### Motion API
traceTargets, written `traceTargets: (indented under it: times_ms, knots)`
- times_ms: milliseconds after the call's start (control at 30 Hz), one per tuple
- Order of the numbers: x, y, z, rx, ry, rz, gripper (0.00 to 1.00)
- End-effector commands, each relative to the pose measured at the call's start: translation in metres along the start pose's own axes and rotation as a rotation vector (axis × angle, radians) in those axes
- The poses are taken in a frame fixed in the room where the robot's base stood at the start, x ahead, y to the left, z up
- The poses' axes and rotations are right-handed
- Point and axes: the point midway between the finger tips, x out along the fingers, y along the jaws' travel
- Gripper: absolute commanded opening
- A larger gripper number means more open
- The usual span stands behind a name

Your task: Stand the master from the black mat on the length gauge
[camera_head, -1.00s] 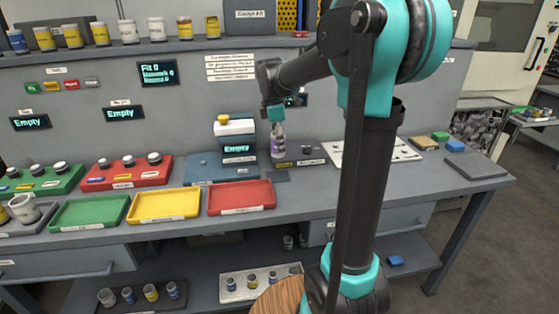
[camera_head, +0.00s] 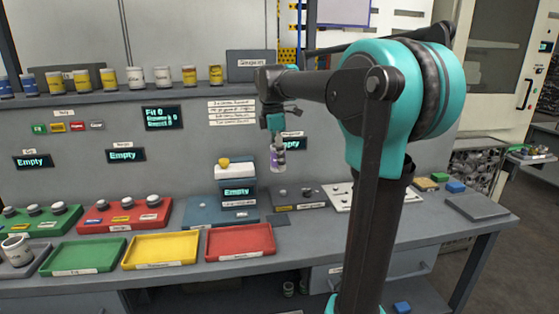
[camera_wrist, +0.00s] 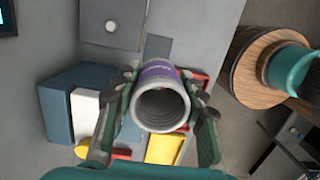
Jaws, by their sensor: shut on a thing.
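My gripper (camera_head: 277,143) is shut on the master (camera_head: 277,160), a steel cylinder with a purple band, held upright above the bench. In the wrist view the master (camera_wrist: 162,100) shows its hollow round end between the fingers. Below it lies a small dark mat (camera_head: 277,219), bare. Left of the mat stands a blue gauge (camera_head: 205,212) with a white block, yellow knob and "Empty" display; it also shows in the wrist view (camera_wrist: 58,115). Behind the mat is a low dark grey fixture (camera_head: 315,190). The labels are too small to tell which is the length gauge.
Red (camera_head: 240,241), yellow (camera_head: 160,250) and green (camera_head: 84,257) trays line the front edge, bare. Red and green racks with steel pieces stand at the left. A white plate (camera_head: 372,199) lies at the right. Several cups stand on the upper shelf.

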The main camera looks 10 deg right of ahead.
Motion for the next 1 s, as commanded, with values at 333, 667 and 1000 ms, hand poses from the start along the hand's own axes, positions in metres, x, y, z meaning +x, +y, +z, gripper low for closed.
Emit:
traceTargets:
  times_ms: [333,667,1000]
  knots:
    - [-0.013,0.0,0.002,0.0,0.0,0.0,0.0]
    - [-0.027,0.0,0.003,0.0,0.0,0.0,0.0]
    - [-0.042,0.0,0.005,0.0,0.0,0.0,0.0]
